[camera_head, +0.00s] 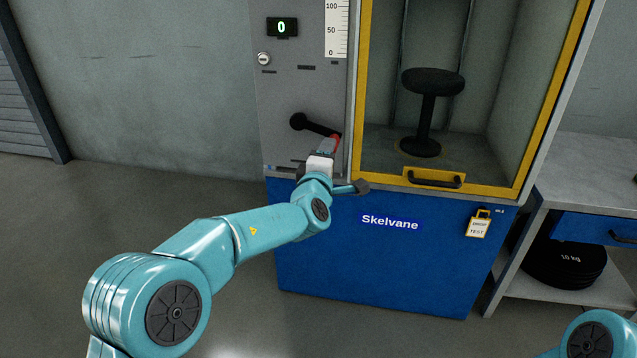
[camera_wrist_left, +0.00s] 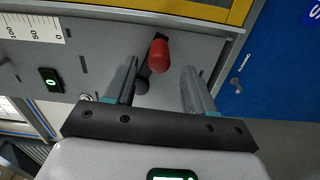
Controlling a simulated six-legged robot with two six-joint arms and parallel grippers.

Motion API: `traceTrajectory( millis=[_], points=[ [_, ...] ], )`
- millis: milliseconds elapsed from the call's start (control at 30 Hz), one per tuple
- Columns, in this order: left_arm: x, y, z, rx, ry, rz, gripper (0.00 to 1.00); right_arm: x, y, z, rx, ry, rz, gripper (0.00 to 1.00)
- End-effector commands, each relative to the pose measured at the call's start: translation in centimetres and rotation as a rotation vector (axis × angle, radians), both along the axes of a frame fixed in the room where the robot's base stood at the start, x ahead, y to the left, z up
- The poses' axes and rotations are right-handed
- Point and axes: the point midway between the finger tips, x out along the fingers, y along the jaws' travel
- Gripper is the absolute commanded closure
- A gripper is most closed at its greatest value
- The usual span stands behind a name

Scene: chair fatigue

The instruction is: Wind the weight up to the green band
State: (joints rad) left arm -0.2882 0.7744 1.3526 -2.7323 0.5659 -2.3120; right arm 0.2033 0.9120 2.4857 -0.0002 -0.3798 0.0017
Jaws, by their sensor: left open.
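A crank on the grey machine panel has a black arm (camera_head: 314,126) and a red grip (camera_head: 336,142). The red grip also shows in the left wrist view (camera_wrist_left: 158,55). My left gripper (camera_wrist_left: 160,72) is open, its two fingers on either side of the line to the grip, with no clear contact; in the head view it (camera_head: 324,150) is just below the grip. A white scale (camera_head: 336,30) marked 0, 50 and 100 is cut off at the top. I see no green band and no hanging weight. My right gripper is out of view.
The display (camera_head: 282,27) reads 0. A yellow-framed door (camera_head: 355,90) fronts a chamber with a black stool (camera_head: 432,82). A bench at right holds black 10 kg discs (camera_head: 565,262). Floor at left is clear.

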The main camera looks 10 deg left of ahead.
Motion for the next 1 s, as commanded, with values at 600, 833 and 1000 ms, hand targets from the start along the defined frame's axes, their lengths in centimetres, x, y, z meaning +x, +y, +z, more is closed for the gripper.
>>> traceTrajectory(
  millis=[600, 833, 1000],
  points=[
    [-9.4, 0.7, 0.0, 0.001, 0.002, -0.001, 0.46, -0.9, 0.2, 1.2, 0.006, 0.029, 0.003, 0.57],
    [-9.6, 0.8, 0.0, 0.001, 0.001, 0.000, 0.46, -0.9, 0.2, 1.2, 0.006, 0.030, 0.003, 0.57],
    [-9.3, 1.7, -0.5, 0.001, 0.009, 0.016, 0.46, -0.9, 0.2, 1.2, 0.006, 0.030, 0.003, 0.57]
  ],
)
